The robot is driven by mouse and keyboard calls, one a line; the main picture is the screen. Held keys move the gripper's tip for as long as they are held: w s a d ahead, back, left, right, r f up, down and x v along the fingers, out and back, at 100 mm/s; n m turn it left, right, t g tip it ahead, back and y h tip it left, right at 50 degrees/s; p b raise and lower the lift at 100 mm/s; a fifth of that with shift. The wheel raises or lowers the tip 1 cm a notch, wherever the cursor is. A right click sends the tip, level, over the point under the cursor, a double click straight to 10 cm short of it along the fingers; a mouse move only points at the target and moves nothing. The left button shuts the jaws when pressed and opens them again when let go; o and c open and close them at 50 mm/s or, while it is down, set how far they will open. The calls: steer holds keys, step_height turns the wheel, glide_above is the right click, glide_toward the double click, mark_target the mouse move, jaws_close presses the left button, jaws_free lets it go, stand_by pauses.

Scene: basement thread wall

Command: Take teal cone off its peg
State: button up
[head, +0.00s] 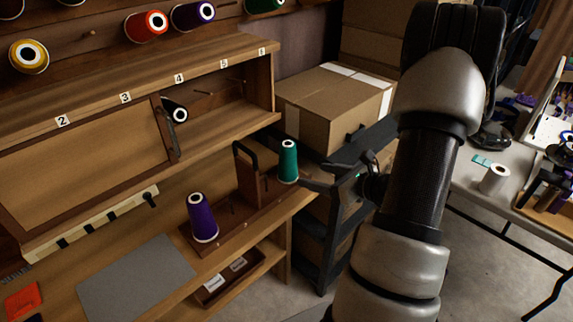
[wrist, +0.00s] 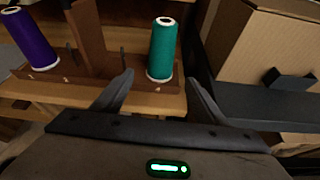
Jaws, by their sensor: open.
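The teal cone (head: 288,162) stands upright at the right end of a wooden peg rack (head: 238,230) on the bench. It also shows in the wrist view (wrist: 162,50), beyond and between my fingertips. Its peg is hidden inside it. My gripper (head: 318,173) is open and empty, just right of and near the teal cone. In the wrist view the two fingers of my gripper (wrist: 160,80) point toward the cone, one on each side; I cannot tell whether either touches it.
A purple cone (head: 203,218) stands at the rack's other end, with a wooden handle (head: 248,172) between. A cardboard box (head: 334,105) stands behind on a dark cart. A cubby shelf (head: 228,85) hangs above, holding a black cone (head: 174,112). A grey mat (head: 135,277) lies left.

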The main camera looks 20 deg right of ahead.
mark_target(284, 141)
steer(key=b+x, duration=0.1)
steer(key=x, duration=1.1)
steer(key=shift+w, duration=0.3)
steer(key=shift+c, duration=0.3)
steer(key=c, duration=1.2)
steer(key=shift+o, duration=0.2)
steer(key=shift+r, duration=0.1)
step_height(284, 141, up, 10)
steer(key=shift+f+p, duration=0.1)
steer(key=shift+p, duration=0.75)
